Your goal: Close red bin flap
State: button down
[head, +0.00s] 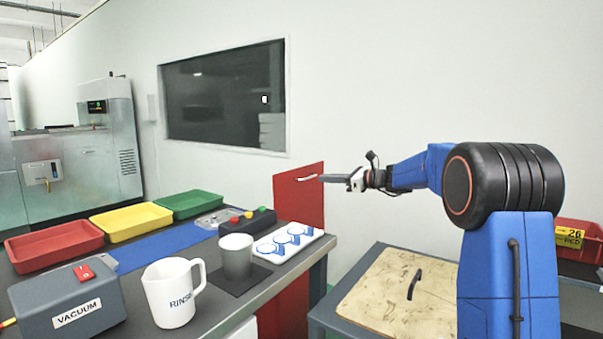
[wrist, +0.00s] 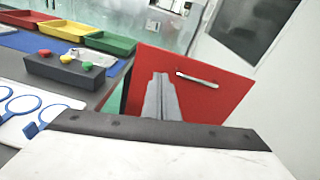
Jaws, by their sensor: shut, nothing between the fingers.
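The red bin flap (head: 300,196) stands raised, roughly upright, beyond the dark bench's right end, with a pale bar handle on its face. Red bin body shows below it (head: 289,310), partly hidden by the bench. In the wrist view the flap (wrist: 215,100) fills the middle, with its handle (wrist: 199,80) right of the fingertips. My gripper (head: 323,178) is shut and empty, pointing left at the flap's right edge in the head view. Its closed fingers (wrist: 160,76) overlap the flap in the wrist view; I cannot tell whether they touch it.
The bench holds a white mug (head: 172,293), a grey cup (head: 235,257), a button box (head: 248,221), a white board with blue rings (head: 289,242) and a vacuum box (head: 66,305). A low table with a beige lid (head: 385,297) stands right. The wall is close behind.

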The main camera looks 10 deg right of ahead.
jog(key=w+d+m+t, duration=0.1)
jog(key=w+d+m, duration=0.1)
jog(key=w+d, duration=0.15)
send_near(294, 170)
jog(key=x, duration=0.6)
jog(key=shift+w+f, duration=0.1)
jog(key=shift+w, duration=0.15)
jog(key=shift+a, duration=0.1)
jog(key=shift+a, duration=0.1)
